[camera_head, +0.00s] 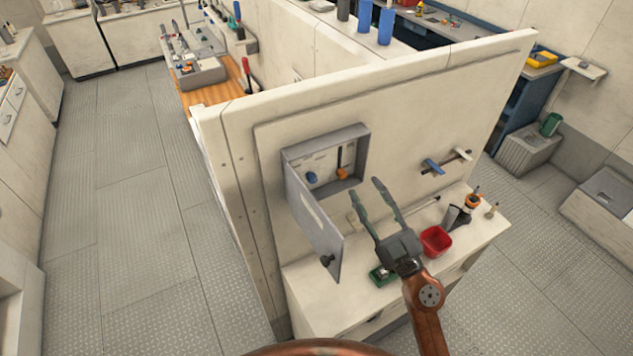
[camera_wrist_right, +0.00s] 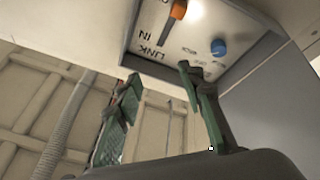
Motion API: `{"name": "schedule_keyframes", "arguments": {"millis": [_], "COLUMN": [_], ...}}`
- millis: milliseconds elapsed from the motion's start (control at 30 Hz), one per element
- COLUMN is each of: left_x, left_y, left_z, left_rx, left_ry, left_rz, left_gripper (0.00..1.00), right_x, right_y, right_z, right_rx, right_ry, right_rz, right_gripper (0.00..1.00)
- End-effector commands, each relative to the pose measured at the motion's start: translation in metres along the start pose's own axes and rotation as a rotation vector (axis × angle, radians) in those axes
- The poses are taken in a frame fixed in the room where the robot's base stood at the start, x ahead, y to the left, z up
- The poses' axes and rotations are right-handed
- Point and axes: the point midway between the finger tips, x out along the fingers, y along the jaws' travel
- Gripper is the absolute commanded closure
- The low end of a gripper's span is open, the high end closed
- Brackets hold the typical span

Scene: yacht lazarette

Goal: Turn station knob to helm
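A grey wall box (camera_head: 364,150) stands open on the white partition, its door (camera_head: 316,225) swung out to the left. Inside, a round blue knob (camera_head: 312,177) is at the left and an orange-handled lever (camera_head: 343,174) at the right. The wrist view shows the blue knob (camera_wrist_right: 218,46) and the orange handle (camera_wrist_right: 179,9). The small labels by the blue knob are too small to read. My right gripper (camera_head: 365,199) is open and empty, in front of and below the box, apart from both controls. Its fingers (camera_wrist_right: 158,73) also show in the wrist view. My left gripper is not in view.
Below the box, a white counter (camera_head: 325,293) holds a red bin (camera_head: 436,241), a green item (camera_head: 381,274) and small tools. The open door stands left of my right gripper. A blue-handled fitting (camera_head: 433,166) is on the wall to the right.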

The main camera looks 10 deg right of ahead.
Motion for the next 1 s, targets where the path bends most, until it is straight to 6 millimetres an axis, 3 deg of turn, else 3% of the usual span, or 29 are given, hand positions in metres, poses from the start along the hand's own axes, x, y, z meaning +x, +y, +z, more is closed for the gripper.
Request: {"name": "schedule_keyframes", "arguments": {"millis": [100, 233, 367, 800, 1000], "left_x": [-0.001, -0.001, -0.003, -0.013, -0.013], "left_y": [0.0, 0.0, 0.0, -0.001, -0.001], "left_z": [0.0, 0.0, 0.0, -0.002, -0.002], "left_rx": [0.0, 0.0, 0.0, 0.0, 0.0], "left_ry": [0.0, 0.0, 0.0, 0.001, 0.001], "left_rz": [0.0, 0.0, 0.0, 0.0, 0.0], "left_gripper": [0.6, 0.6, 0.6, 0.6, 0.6], "right_x": [0.011, 0.014, 0.021, 0.08, 0.088], "right_y": [-0.043, -0.069, -0.077, -0.093, -0.096], "right_z": [-0.01, -0.009, -0.009, -0.011, -0.01], "right_rx": [-0.044, -0.067, -0.072, -0.071, -0.071], "right_ry": [0.037, 0.037, 0.035, 0.036, 0.034], "right_rz": [-0.16, -0.257, -0.281, -0.278, -0.278], "right_gripper": [0.64, 0.64, 0.64, 0.64, 0.64]}}
